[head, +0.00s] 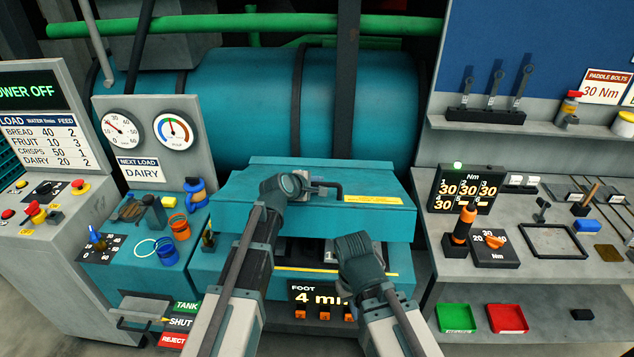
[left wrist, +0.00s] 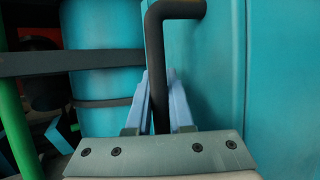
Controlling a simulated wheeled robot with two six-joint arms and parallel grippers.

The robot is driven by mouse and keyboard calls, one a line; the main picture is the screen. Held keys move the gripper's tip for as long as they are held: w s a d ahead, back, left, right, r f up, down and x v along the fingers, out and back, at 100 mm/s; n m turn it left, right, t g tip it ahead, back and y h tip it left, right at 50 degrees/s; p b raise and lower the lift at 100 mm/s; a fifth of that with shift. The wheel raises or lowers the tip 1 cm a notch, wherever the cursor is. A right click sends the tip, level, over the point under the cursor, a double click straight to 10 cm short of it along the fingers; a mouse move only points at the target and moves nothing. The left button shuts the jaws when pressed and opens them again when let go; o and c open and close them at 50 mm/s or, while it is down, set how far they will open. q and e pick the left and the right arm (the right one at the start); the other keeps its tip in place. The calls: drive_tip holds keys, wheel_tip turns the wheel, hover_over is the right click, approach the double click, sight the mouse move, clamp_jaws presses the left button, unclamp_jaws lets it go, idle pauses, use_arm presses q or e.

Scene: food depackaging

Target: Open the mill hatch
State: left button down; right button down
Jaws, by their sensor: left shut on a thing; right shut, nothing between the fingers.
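The mill hatch (head: 240,205) is a wide teal lid with a yellow label, in front of the big teal drum in the head view. A dark bent handle (head: 330,185) stands on its top. My left gripper (head: 308,184) is shut on this handle. In the left wrist view the pale blue fingers (left wrist: 160,108) are on both sides of the handle's dark bar (left wrist: 157,65). A dark gap shows below the hatch's front edge, partly hidden by my arms. My right gripper (head: 354,243) is shut and empty, just below the hatch's front edge.
A gauge panel (head: 150,133) and a teal side bench (head: 140,235) with cups stand at the left. A grey workbench (head: 560,275) with tools, a torque display (head: 467,190) and red and green trays is at the right. Dark vertical straps cross the drum (head: 245,90) behind.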

use_arm(q)
drive_tip(key=w+r+g+p, duration=0.2)
drive_tip(key=w+r+p, duration=0.3)
drive_tip(key=r+p, duration=0.2)
drive_tip(key=shift+n+p, duration=0.3)
drive_tip(key=shift+p, duration=0.5)
drive_tip(key=c, duration=0.8)
unclamp_jaws()
drive_tip(key=p+v, duration=0.9)
drive_tip(key=v, duration=0.4)
drive_tip(key=shift+r, duration=0.45)
drive_tip(key=shift+s, duration=0.1)
